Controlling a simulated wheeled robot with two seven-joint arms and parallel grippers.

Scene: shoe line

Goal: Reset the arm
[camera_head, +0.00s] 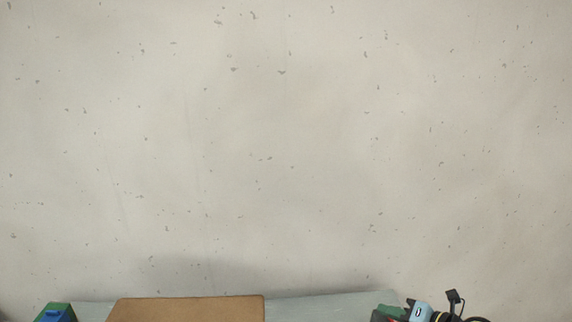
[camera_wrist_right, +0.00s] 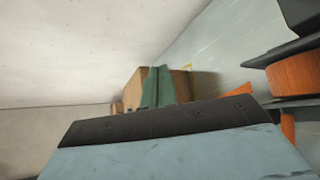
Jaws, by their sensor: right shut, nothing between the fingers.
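My right gripper (camera_head: 425,311) shows in part at the lower right edge of the head view, with light blue and black parts. It is shut and holds nothing. Its fingertips are hard to make out. My left gripper is not in view.
A brown box (camera_head: 185,309) stands on the grey-green surface (camera_head: 330,305), cut off by the bottom edge. A green and blue object (camera_head: 56,312) sits at far left. A bare wall fills the background.

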